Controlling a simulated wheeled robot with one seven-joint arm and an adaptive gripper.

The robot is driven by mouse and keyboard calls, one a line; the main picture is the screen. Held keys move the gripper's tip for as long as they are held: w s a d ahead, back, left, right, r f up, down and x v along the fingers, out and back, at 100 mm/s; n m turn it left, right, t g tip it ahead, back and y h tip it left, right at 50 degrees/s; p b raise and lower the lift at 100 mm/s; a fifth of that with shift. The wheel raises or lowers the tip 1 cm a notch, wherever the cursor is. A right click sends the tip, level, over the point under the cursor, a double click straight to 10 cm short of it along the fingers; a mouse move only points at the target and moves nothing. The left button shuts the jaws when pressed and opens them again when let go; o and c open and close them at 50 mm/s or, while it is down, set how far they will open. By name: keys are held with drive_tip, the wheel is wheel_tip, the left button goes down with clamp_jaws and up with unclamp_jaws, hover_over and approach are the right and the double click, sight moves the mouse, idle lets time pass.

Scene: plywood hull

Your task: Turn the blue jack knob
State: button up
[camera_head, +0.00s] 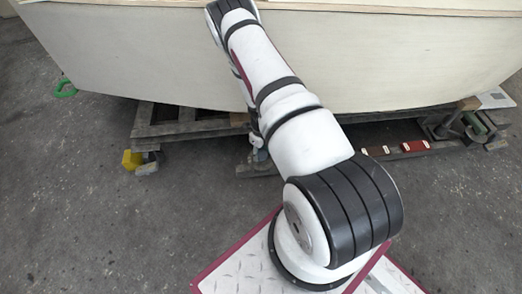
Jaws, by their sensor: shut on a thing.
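My arm rises from my base and reaches up to the pale plywood hull (400,50). Its far part folds back down behind the upper arm. A small part of my gripper (257,150) shows at the left edge of the upper arm, low by the wooden supports under the hull. It is shut on the blue jack knob. The knob itself is hidden behind the arm and gripper, so its turn angle cannot be seen.
Grey wooden supports (185,128) run under the hull. A yellow block (131,160) stands at their left end, and a green handle-like piece (65,89) lies farther left. Red-brown blocks (414,146) sit at right. The grey floor in front is clear.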

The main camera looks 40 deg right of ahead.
sight(261, 153)
drive_tip(key=m, duration=0.5)
drive_tip(key=shift+m+p, duration=0.3)
drive_tip(key=shift+p, duration=0.1)
drive_tip(key=m, duration=0.5)
drive_tip(key=shift+m, duration=0.4)
drive_tip(key=o, duration=1.2)
drive_tip(key=shift+c, duration=0.2)
drive_tip(key=shift+r, duration=0.1)
wheel_tip(261, 153, up, 12)
